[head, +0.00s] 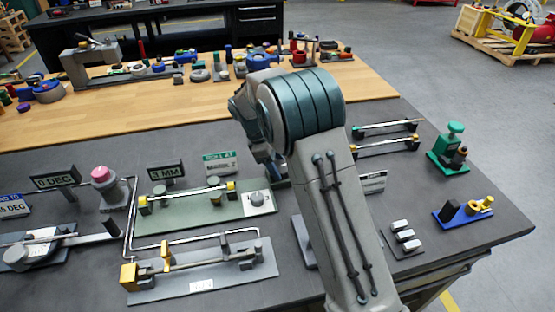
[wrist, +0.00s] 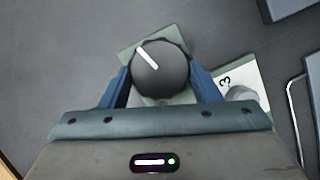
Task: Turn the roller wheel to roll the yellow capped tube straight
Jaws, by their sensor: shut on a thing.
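A dark round knob with a white line (wrist: 160,68), which looks like the roller wheel, sits between my gripper's blue fingers (wrist: 162,85) in the wrist view. The fingers are shut on its sides. Its white line points to the upper left. A pale green plate (wrist: 140,47) shows beneath it. In the head view my arm hides the wheel and most of my gripper (head: 277,172). The yellow capped tube (head: 188,193) lies across rollers on a green base (head: 205,222), left of my arm. Its right end looks slightly higher in the picture.
A grey plate with brass fittings (head: 205,278) and a bent pipe lies in front. Signs (head: 166,170) stand behind. A green valve (head: 449,145) and a blue fixture (head: 465,210) stand right.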

